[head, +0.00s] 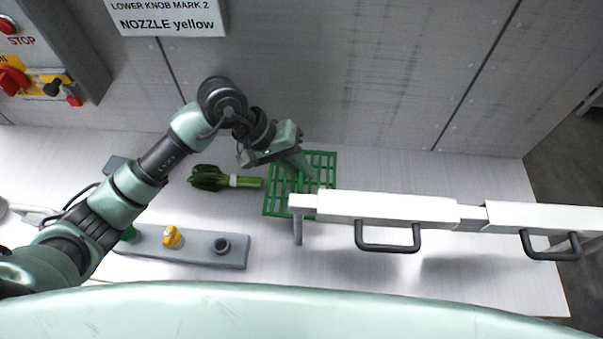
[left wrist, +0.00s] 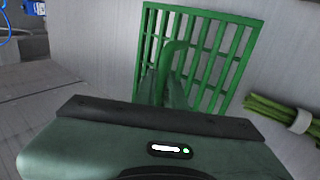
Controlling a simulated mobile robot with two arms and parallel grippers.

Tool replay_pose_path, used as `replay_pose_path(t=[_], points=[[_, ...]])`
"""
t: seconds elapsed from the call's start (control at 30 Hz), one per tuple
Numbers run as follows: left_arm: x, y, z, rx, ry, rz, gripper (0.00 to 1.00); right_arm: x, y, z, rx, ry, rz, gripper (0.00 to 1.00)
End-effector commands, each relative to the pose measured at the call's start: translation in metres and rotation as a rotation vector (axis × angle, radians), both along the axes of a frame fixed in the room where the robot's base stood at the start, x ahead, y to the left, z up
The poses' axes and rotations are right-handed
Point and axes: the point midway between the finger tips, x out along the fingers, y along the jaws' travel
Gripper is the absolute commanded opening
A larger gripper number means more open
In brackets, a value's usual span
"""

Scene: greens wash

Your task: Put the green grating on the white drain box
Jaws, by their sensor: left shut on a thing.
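The green grating (head: 276,202) is a square of crossed bars with an upright handle. It is over the pale counter near the back wall, and it fills the upper middle of the left wrist view (left wrist: 236,70). My left gripper (head: 302,172) comes down over it and is shut on its handle. The left wrist view shows the handle between the fingers (left wrist: 166,88). I cannot tell whether the grating touches the counter. I cannot make out a white drain box for sure. My right gripper is not in view.
Bound leafy greens (head: 212,178) lie just left of the grating. A grey strip (head: 200,246) with a yellow nozzle (head: 172,237) lies nearer.

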Motion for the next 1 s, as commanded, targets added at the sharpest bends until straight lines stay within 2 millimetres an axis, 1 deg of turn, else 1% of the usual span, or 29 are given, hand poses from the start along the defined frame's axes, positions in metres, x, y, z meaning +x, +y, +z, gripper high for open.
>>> replay_pose_path(t=[0.13, 0.3, 0.4, 0.63, 0.8, 0.83, 0.9, 1.0], points=[[0.0, -0.001, -0.01, -0.002, 0.001, 0.002, 0.0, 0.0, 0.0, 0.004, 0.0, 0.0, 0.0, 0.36], [0.0, 0.0, -0.034, -0.002, 0.003, 0.003, 0.0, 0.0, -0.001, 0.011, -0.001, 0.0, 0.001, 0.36], [0.0, 0.0, -0.041, -0.002, -0.002, 0.001, 0.0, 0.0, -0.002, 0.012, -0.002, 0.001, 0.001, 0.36], [0.001, 0.0, -0.043, -0.002, -0.004, 0.0, 0.0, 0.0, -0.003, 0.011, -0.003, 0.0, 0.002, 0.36], [0.001, 0.0, -0.047, -0.001, -0.004, 0.0, 0.0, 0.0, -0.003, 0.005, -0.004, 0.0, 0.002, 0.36], [0.001, 0.0, -0.046, 0.0, -0.002, 0.0, 0.16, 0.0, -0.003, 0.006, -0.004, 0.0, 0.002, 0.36], [0.001, 0.0, -0.045, 0.0, -0.002, 0.0, 0.32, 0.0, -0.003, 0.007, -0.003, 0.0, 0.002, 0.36], [0.0, 0.0, -0.045, 0.0, -0.002, 0.0, 0.32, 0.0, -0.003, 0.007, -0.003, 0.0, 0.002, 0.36]])
